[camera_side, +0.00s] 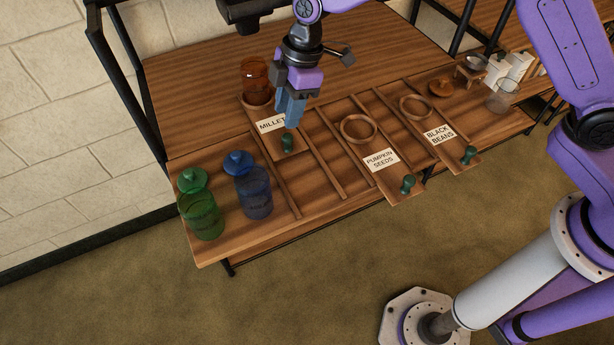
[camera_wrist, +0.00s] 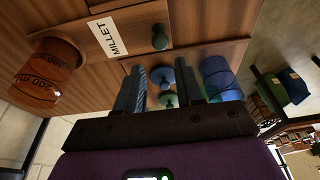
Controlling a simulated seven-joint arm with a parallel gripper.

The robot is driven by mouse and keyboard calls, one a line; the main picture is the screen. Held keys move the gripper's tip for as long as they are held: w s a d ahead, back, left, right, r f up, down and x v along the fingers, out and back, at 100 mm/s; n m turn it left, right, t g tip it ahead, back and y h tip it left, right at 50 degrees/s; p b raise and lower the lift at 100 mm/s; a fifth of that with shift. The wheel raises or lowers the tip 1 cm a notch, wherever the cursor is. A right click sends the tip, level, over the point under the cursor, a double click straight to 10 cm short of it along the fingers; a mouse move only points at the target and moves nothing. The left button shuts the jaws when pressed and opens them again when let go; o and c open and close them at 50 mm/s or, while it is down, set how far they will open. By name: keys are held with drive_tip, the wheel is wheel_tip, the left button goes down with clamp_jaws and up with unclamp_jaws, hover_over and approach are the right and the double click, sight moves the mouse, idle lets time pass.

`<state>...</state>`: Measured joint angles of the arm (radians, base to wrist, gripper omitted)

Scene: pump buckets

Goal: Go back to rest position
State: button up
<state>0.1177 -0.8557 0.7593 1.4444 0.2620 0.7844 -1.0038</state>
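My gripper (camera_side: 290,110) hangs above the MILLET slider (camera_side: 268,142), near its green knob (camera_side: 288,143). In the wrist view its two fingers (camera_wrist: 160,68) stand apart with nothing held between them. An orange see-through beaker (camera_side: 255,82) stands at the back end of the MILLET slider, behind and left of my gripper. In the wrist view the beaker (camera_wrist: 42,78) shows 200 ml marks at the left, beside the MILLET label (camera_wrist: 107,37). The PUMPKIN SEEDS slider (camera_side: 396,188) and BLACK BEANS slider (camera_side: 455,150) stick out at the front, each with a green knob.
A green jar (camera_side: 203,212) and a blue jar (camera_side: 256,192) with lids stand at the table's left front. A brown bowl (camera_side: 441,88), a clear glass (camera_side: 502,98) and a small stand with a dish (camera_side: 474,66) are at the right. A black frame post (camera_side: 125,80) rises at the left.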

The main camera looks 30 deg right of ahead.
idle(0.5)
drive_tip(key=s+d+r+m+h, duration=0.1)
drive_tip(key=s+d+r, duration=0.3)
drive_tip(key=s+d, duration=0.35)
drive_tip(key=s+d+r+m, duration=0.2)
drive_tip(key=s+d+r, duration=0.35)
drive_tip(key=s, duration=0.35)
drive_tip(key=s+d+m+h, duration=0.1)
drive_tip(key=s+d+m, duration=0.1)
drive_tip(key=s+d, duration=1.2)
drive_tip(key=shift+d+f, duration=0.4)
drive_tip(key=shift+d, duration=0.35)
